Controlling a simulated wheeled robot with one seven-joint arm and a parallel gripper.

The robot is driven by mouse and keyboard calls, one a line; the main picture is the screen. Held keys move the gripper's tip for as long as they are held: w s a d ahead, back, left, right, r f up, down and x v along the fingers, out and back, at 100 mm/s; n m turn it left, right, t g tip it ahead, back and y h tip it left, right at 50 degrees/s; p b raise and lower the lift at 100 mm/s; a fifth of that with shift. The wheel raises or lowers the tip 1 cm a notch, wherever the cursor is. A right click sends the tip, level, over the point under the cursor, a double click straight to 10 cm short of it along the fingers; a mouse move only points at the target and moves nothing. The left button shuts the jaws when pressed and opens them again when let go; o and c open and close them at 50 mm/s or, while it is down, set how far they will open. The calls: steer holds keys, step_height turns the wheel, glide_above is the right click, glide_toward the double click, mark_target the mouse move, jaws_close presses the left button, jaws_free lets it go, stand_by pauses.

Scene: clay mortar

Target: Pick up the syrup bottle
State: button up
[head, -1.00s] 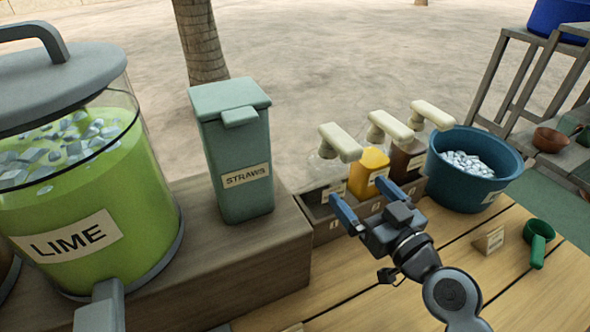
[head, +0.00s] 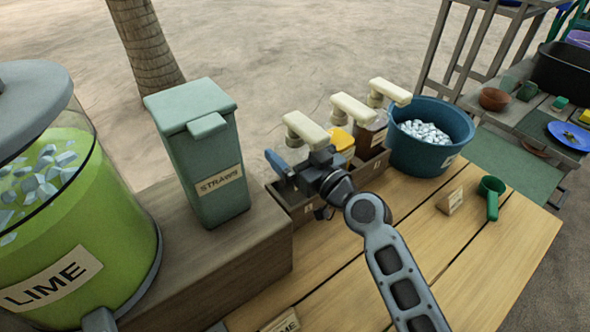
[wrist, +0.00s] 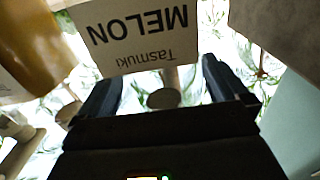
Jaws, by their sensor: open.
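Three pump bottles with cream pump heads stand in a wooden rack (head: 306,208) on the table. The left bottle's pump head (head: 306,130) shows in the head view, but its body is mostly hidden behind my gripper (head: 287,166). The middle bottle is yellow (head: 342,139) and the right one is dark brown (head: 371,132). In the wrist view, an upside-down label reading MELON (wrist: 140,35) lies just ahead of my gripper (wrist: 160,85). The fingers are open, one toward each side of the label, with nothing visibly clamped. A yellow bottle (wrist: 35,45) is at the left there.
A green STRAWS bin (head: 205,160) stands on a raised wooden ledge, left of the rack. A big LIME dispenser (head: 70,240) is farther left. A blue tub of ice (head: 430,155) stands right of the bottles. A green scoop (head: 491,195) lies on the table's right.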

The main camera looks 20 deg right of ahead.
steer(key=c, duration=1.3)
